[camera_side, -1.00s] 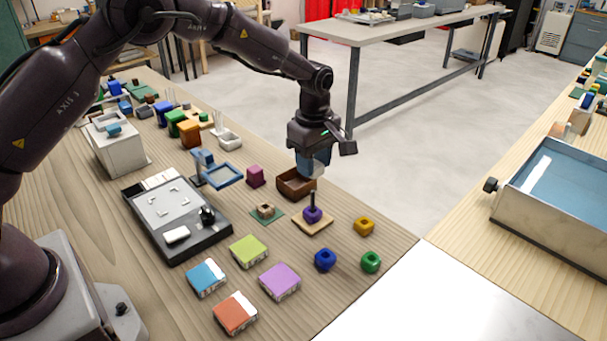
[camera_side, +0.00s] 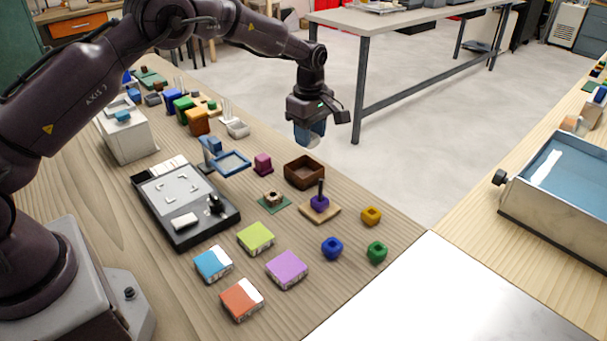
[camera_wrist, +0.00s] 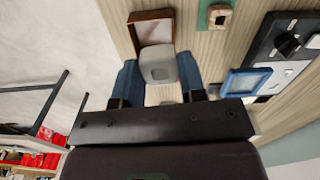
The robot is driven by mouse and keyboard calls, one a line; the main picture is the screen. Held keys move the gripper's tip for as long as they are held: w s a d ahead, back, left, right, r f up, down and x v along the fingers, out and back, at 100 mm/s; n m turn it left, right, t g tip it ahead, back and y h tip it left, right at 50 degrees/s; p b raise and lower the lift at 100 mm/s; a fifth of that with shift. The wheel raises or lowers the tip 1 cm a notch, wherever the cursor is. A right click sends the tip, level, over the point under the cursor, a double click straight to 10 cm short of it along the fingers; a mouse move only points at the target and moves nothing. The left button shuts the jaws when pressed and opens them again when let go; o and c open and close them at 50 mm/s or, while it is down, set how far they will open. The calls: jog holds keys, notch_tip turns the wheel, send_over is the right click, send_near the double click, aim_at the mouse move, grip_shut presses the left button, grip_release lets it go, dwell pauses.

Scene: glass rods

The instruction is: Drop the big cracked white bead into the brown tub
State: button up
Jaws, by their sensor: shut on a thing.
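My gripper (camera_side: 309,132) hangs in the air above the brown tub (camera_side: 304,174) and toward its far side in the side view. Its blue fingers are shut on a white-grey bead (camera_side: 313,142), whose lower part shows below them. In the wrist view the bead (camera_wrist: 158,66) sits between the two fingers, with a dark spot on its face; I cannot make out a crack. The tub (camera_wrist: 137,19) lies behind the bead there, partly covered by it. The tub is an open square box, and its visible inside looks empty.
Yellow (camera_side: 371,215), blue (camera_side: 332,248) and green (camera_side: 377,252) beads lie nearer. A blue-framed stand (camera_side: 232,163) is farther left. The table edge runs behind the tub.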

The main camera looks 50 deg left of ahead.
jog(key=shift+m, duration=0.4)
jog(key=shift+w+a+f, duration=0.25)
jog(key=shift+a+f, duration=0.05)
jog(key=shift+f, duration=0.4)
jog(key=shift+w+a+f, duration=0.3)
jog(key=shift+a+f, duration=0.05)
jog(key=shift+f, duration=0.3)
jog(key=shift+w+a+f, duration=0.25)
jog(key=shift+a+f, duration=0.05)
jog(key=shift+f, duration=0.4)
jog(key=o, duration=1)
notch_tip(320, 180, up, 13)
